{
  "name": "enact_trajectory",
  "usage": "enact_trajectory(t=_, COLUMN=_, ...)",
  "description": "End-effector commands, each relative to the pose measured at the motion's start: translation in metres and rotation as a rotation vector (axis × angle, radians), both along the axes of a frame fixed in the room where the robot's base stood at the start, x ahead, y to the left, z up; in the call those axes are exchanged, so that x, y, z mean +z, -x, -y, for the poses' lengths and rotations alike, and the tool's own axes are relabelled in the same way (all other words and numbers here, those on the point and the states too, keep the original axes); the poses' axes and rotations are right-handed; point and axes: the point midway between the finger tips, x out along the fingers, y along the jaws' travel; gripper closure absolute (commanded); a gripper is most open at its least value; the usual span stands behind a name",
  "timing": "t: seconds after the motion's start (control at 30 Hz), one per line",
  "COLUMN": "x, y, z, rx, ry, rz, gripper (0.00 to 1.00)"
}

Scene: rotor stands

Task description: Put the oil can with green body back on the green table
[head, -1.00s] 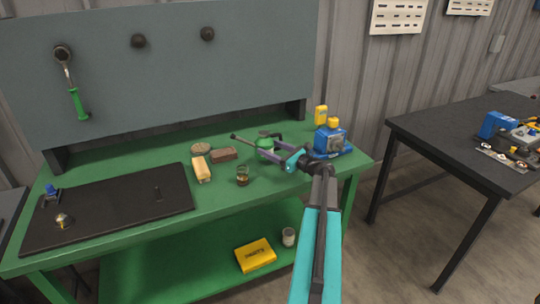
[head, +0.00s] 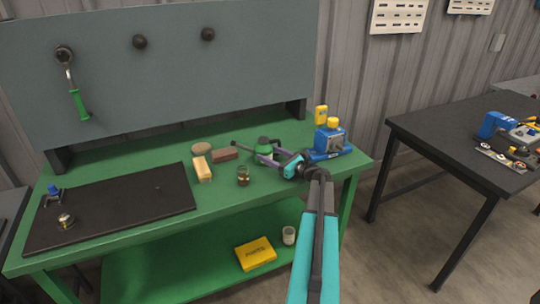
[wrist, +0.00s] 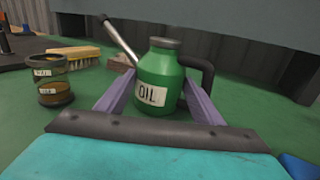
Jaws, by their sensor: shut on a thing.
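The oil can with green body (head: 263,144) is at the right part of the green table (head: 215,221). In the wrist view the oil can (wrist: 160,78) shows its OIL label, a grey spout pointing up and left, and a dark handle on the right. My gripper (head: 268,157) is shut on the can, with a purple finger on either side of its body in the wrist view (wrist: 158,97). The can looks close to upright, its base at or just above the green top; I cannot tell whether it touches.
A blue machine (head: 330,139) with a yellow cap stands close right of my gripper. A glass jar (head: 243,176), a brush (head: 202,169) and a brown block (head: 224,154) are left of the can. A black mat (head: 110,212) covers the table's left part.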

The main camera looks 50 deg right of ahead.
Motion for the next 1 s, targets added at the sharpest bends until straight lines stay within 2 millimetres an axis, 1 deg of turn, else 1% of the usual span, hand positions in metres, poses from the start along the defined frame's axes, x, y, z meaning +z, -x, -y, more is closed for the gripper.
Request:
enact_trajectory(t=0.13, x=-0.002, y=0.000, z=0.000, rx=0.000, ry=0.000, rz=0.001, gripper=0.84)
enact_trajectory(t=0.17, x=-0.003, y=0.000, z=0.000, rx=0.000, ry=0.000, rz=0.000, gripper=0.37)
enact_trajectory(t=0.2, x=-0.003, y=0.000, z=0.000, rx=0.000, ry=0.000, rz=0.000, gripper=0.31)
enact_trajectory(t=0.27, x=-0.003, y=0.000, z=0.000, rx=-0.001, ry=0.000, rz=0.000, gripper=0.20)
enact_trajectory(t=0.57, x=-0.002, y=0.000, z=0.001, rx=-0.001, ry=0.000, rz=0.000, gripper=0.20)
enact_trajectory(t=0.7, x=0.001, y=0.001, z=0.001, rx=-0.001, ry=0.000, rz=0.000, gripper=0.20)
enact_trajectory(t=0.87, x=-0.001, y=0.014, z=0.002, rx=-0.003, ry=0.000, rz=0.000, gripper=0.20)
enact_trajectory(t=1.0, x=-0.001, y=0.032, z=0.003, rx=-0.004, ry=0.001, rz=-0.001, gripper=0.20)
